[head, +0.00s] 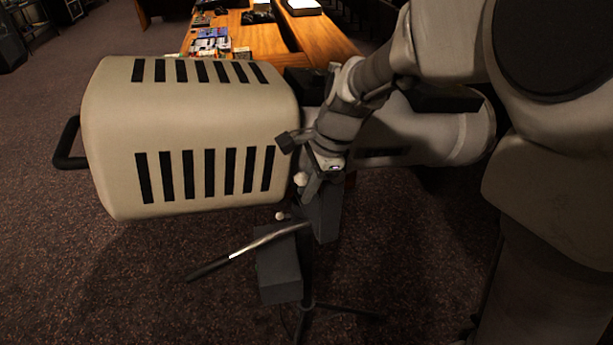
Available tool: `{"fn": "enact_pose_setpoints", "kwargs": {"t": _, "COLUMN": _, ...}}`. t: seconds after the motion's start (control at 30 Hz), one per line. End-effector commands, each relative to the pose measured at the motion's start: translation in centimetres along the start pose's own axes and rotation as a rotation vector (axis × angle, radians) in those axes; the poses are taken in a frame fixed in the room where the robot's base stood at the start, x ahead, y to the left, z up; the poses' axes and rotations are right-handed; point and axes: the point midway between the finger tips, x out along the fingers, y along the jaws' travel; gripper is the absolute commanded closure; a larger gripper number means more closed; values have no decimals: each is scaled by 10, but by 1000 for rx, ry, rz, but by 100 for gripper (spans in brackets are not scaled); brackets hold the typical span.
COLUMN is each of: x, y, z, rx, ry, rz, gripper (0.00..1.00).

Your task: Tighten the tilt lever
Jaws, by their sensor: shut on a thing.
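A large beige lamp-like housing (190,120) with black vent slots lies level on a dark stand head (322,215). My gripper (307,190) is at the near side of the housing's right end, pointing down. It is shut on the tilt lever, whose small pale knob (300,180) shows beside the fingers. Most of the lever is hidden by the fingers and the dark bracket. A second small pale knob (280,216) sits lower and to the left, apart from the gripper.
A metal rod with a dark grip (235,257) sticks out left below the housing, above a dark grey box (278,270). Thin stand legs (340,311) spread on the carpet. A wooden desk (262,38) with small items stands behind.

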Motion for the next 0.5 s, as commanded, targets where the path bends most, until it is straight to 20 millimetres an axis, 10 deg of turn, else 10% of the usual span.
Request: {"fn": "enact_pose_setpoints", "kwargs": {"t": 0.5, "x": 4, "y": 1, "z": -3, "rx": -13, "ry": 71, "rz": 0, "gripper": 100}}
